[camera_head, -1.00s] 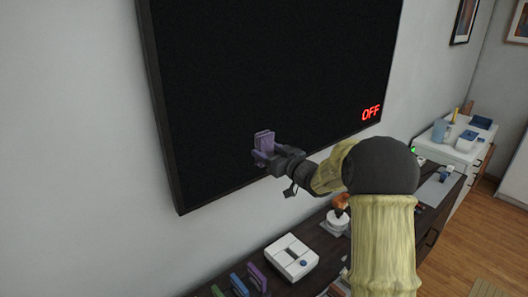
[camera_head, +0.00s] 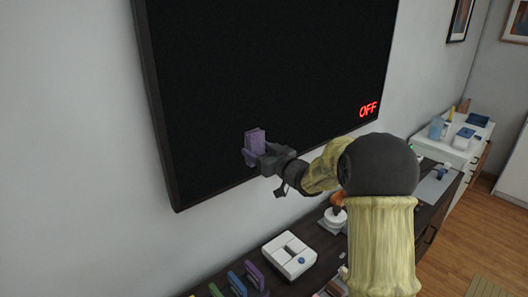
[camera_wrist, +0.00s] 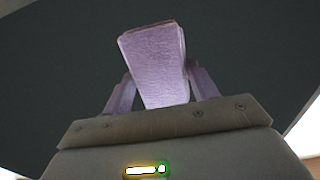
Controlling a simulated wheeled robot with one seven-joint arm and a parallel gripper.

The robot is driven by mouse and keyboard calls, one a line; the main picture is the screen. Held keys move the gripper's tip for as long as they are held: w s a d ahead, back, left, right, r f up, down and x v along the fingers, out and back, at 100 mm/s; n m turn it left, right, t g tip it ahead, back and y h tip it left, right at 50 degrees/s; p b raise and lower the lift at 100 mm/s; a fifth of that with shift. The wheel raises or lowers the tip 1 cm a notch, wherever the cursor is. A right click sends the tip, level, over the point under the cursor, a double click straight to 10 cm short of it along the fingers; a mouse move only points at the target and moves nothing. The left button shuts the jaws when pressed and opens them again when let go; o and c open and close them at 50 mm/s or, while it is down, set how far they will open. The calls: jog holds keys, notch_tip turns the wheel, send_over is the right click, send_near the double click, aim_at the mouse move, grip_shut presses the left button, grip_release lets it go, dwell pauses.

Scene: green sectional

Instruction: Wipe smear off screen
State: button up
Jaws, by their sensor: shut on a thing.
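The screen (camera_head: 270,75) is a large black panel in a dark frame on the wall, with red "OFF" letters at its lower right. My gripper (camera_head: 254,150) is in front of the screen's lower left part. It is shut on a purple block-shaped wiper (camera_head: 256,138). In the wrist view the purple wiper (camera_wrist: 155,60) stands between the two purple-tinted fingers (camera_wrist: 160,92), with the dark screen (camera_wrist: 60,70) behind it. I cannot tell whether the wiper touches the screen. I see no smear on the visible part of the screen; my gripper and the wiper cover a small patch.
A dark cabinet (camera_head: 325,246) runs below the screen. On it are a white box-like device (camera_head: 289,256), a joystick (camera_head: 335,216) and several coloured upright items (camera_head: 240,282) at the front. A white drawer unit (camera_head: 455,150) with small objects stands at the right.

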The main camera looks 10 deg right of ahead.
aim_at(218, 159)
jog(key=shift+s+a, duration=0.3)
jog(key=shift+a, duration=0.2)
jog(key=shift+s+a+b, duration=0.5)
jog(key=shift+a+b, duration=0.05)
jog(key=shift+a, duration=0.2)
jog(key=shift+s+a+b, duration=0.5)
jog(key=shift+a, duration=0.2)
jog(key=shift+a, duration=0.1)
jog(key=shift+s+a+b, duration=0.5)
jog(key=shift+a, duration=0.2)
jog(key=shift+s+a+b, duration=0.5)
jog(key=shift+a, duration=0.2)
jog(key=shift+s+a+f+b, duration=0.1)
jog(key=shift+s+a+b, duration=0.35)
jog(key=shift+a, duration=0.2)
jog(key=shift+s+a+b, duration=0.55)
jog(key=shift+a, duration=0.35)
